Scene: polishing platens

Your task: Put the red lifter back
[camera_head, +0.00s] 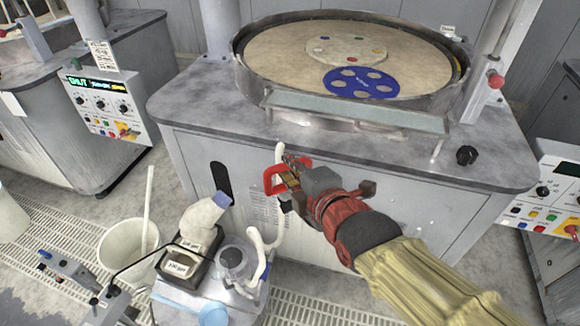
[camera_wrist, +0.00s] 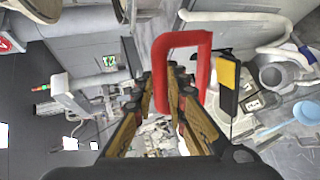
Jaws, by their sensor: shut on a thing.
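The red lifter (camera_head: 270,181) is a red squared loop held at the end of my gripper (camera_head: 292,180). It also shows in the wrist view as a red frame (camera_wrist: 206,52), standing up between the brown fingers of my gripper (camera_wrist: 172,88). My gripper is shut on it. In the head view the lifter is in the air in front of the grey machine cabinet (camera_head: 320,168), above and to the right of a small cart (camera_head: 245,300). The exact grip on the lifter is partly hidden by the fingers.
The round platen (camera_head: 290,50) carries a blue disc (camera_head: 361,83) and a pale disc (camera_head: 346,50). The cart bears bottles (camera_head: 203,215) and a hooked white pipe (camera_head: 277,225). A white bucket (camera_head: 128,245) stands left of it. Control panels (camera_head: 108,105) flank the cabinet.

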